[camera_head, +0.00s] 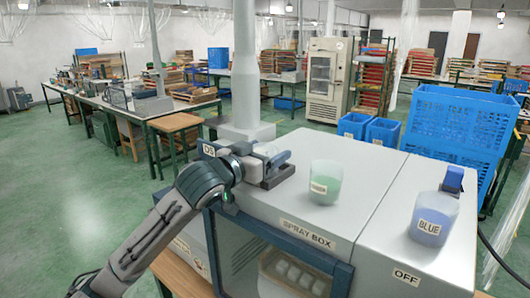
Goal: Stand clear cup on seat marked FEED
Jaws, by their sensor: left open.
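My left gripper (262,158) reaches in from the left over the back left part of the spray box (370,165) top. It is open. A pale, see-through shape, seemingly the clear cup (279,160), shows at its fingers and looks tilted; I cannot tell whether it touches them. A dark seat (279,178) lies just below and right of the gripper. I cannot read a FEED mark on it. My right gripper is not in view.
A cup with green contents (325,188) stands right of the gripper. A cup marked BLUE (434,228) stands at the right. A grey column (245,70) rises behind the gripper. Blue crates (455,125) stand behind the box. The box top between the two cups is clear.

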